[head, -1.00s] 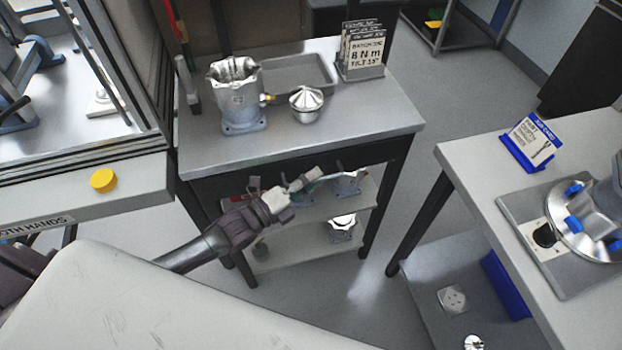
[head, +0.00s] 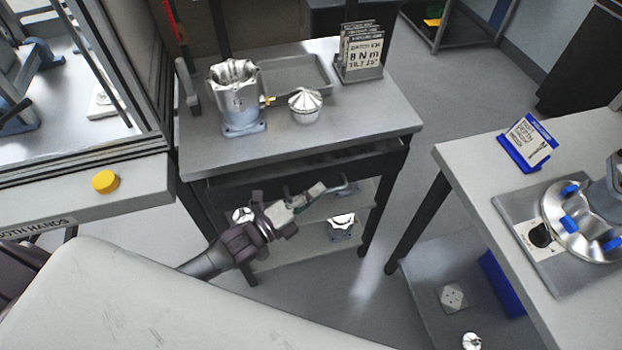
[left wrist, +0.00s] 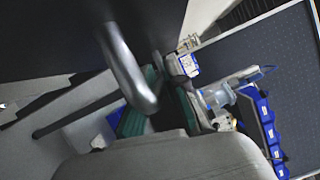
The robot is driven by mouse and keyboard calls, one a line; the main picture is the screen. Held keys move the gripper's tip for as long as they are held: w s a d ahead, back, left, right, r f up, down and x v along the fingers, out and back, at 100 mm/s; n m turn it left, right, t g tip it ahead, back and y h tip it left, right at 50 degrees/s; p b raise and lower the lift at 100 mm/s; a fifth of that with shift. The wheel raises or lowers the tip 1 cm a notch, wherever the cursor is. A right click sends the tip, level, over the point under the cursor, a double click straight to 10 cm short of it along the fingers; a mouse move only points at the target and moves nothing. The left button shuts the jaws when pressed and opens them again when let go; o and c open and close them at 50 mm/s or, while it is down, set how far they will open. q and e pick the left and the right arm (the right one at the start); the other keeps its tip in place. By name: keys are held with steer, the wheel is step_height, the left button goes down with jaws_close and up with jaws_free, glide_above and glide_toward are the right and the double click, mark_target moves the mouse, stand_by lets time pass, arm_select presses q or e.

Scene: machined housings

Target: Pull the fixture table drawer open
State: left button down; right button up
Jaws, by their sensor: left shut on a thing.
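The fixture table (head: 390,122) stands in the middle of the head view, with a dark drawer (head: 300,177) under its grey top. A dark gap shows between the top and the drawer front, so the drawer is partly out. My left gripper (head: 318,190) is at the drawer front, shut on the grey bar handle (head: 346,189). In the left wrist view the handle (left wrist: 125,65) runs in front of the dark drawer front (left wrist: 60,35). The gripper hides part of the handle. My right gripper is not in view.
Lower shelves hold more parts. Another bench (head: 470,165) stands at right, with floor between.

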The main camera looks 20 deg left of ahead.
arm_select(q)
steer(key=s+d+p, duration=0.1)
steer(key=s+d, duration=0.4)
steer(key=s, duration=0.3)
steer(key=s+d+p, duration=0.2)
steer(key=s+d, duration=0.4)
steer(key=s, duration=0.3)
steer(key=shift+d, duration=0.2)
steer(key=c, duration=1.2)
jaws_free()
steer(key=r+v, duration=0.1)
steer(key=v, duration=1.1)
steer(key=shift+f, duration=0.5)
